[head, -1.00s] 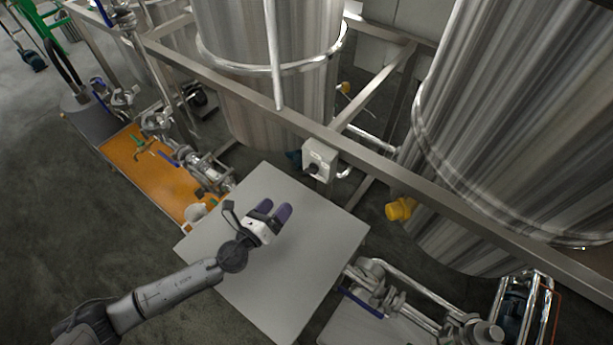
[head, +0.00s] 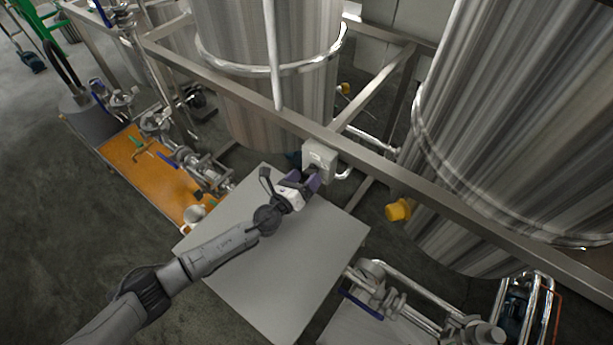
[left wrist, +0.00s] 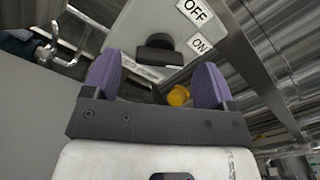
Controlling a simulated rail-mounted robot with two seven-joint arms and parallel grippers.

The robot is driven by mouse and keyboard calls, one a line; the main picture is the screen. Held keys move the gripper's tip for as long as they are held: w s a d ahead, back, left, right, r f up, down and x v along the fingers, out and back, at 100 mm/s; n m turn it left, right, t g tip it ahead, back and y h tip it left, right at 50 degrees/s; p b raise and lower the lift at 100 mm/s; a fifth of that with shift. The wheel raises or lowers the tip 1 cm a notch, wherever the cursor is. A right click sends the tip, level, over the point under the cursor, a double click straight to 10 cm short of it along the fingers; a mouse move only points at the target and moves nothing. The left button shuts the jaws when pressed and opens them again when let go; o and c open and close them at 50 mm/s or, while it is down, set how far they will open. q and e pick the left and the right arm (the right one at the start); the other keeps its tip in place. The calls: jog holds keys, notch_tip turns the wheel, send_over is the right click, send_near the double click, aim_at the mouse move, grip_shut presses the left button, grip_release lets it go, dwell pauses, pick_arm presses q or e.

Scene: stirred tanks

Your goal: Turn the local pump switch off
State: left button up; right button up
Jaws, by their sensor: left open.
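The pump switch box (head: 320,160) is a pale grey box fixed to the steel frame rail. In the left wrist view the box (left wrist: 150,22) carries OFF and ON labels and a black knob (left wrist: 159,52). The OFF label lies above the ON label at the right of the knob. My left gripper (head: 309,179) is just in front of the box. It is open, with its purple fingers (left wrist: 157,80) on either side of the knob in the picture and the knob a little beyond them. I cannot tell contact. My right gripper is not in view.
A grey tabletop (head: 270,265) lies under my left arm. Large steel tanks (head: 265,85) stand behind the frame rail (head: 400,174). A yellow-capped fitting (head: 398,210) is right of the box. Pipework and an orange tray (head: 150,175) lie to the left.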

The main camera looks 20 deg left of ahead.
pick_arm(q)
jog(key=shift+w+d, duration=0.2)
jog(key=shift+w, duration=0.4)
jog(key=c, duration=0.9)
jog(key=shift+c, duration=0.2)
